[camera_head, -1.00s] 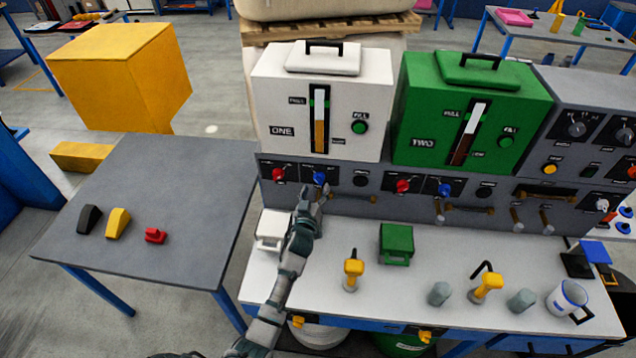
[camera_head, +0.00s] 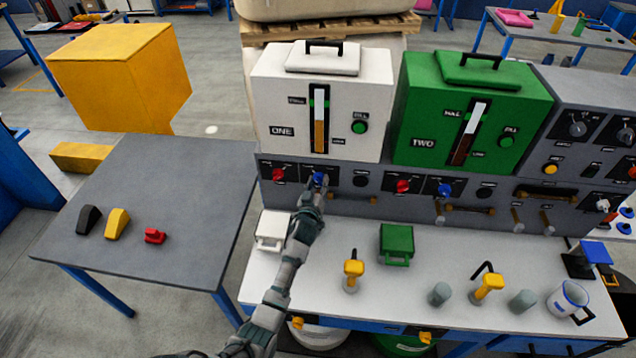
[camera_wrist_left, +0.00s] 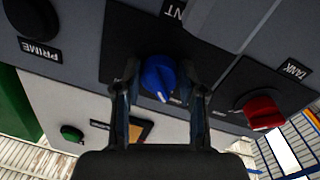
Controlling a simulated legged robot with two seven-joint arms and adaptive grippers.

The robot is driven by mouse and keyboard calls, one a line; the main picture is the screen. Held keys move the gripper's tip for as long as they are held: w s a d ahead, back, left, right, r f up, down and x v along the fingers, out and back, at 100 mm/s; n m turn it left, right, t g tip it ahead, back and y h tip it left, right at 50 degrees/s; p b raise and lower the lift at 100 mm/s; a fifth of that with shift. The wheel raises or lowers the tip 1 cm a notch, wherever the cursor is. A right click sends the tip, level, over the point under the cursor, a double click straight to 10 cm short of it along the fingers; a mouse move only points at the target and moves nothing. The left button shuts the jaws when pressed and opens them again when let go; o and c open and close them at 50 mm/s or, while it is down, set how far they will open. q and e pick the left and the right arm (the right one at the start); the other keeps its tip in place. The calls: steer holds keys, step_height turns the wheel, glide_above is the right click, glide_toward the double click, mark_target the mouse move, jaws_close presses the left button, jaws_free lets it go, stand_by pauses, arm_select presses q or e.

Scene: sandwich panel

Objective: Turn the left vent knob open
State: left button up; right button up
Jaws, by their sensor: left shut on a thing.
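The left vent knob is a blue knob (camera_head: 319,179) on the grey panel below the white tank marked ONE. In the left wrist view the blue knob (camera_wrist_left: 157,74) sits on a dark plate, with a pale pointer mark on its lower side. My left gripper (camera_head: 317,188) reaches up to it from below. In the left wrist view its two fingers (camera_wrist_left: 160,93) stand on either side of the knob and are shut on it. The finger contact is partly hidden in the head view. My right gripper is not in view.
A red knob (camera_head: 278,174) is just left of the blue one, and a black knob (camera_head: 360,180) is to its right. A brown handle bar (camera_head: 352,196) is close below. A white box (camera_head: 271,229) and a green box (camera_head: 396,243) stand on the bench.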

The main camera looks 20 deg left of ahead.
arm_select(q)
steer(key=shift+m, duration=0.3)
steer(key=shift+m+p, duration=0.55)
steer(key=shift+m, duration=0.35)
steer(key=m+p, duration=0.1)
steer(key=m, duration=0.2)
steer(key=shift+a+r+g, duration=0.1)
steer(key=shift+g, duration=0.2)
steer(key=m, duration=0.3)
steer(key=shift+m+p, duration=0.35)
steer(key=shift+m, duration=0.05)
steer(key=m, duration=0.4)
steer(key=shift+g+y+p, duration=0.3)
steer(key=shift+y, duration=0.1)
steer(key=shift+m, duration=1.8)
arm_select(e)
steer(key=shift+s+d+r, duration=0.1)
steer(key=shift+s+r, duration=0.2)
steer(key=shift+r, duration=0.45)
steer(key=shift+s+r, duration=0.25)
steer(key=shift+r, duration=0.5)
arm_select(q)
steer(key=o, duration=1.2)
steer(key=shift+c, duration=0.2)
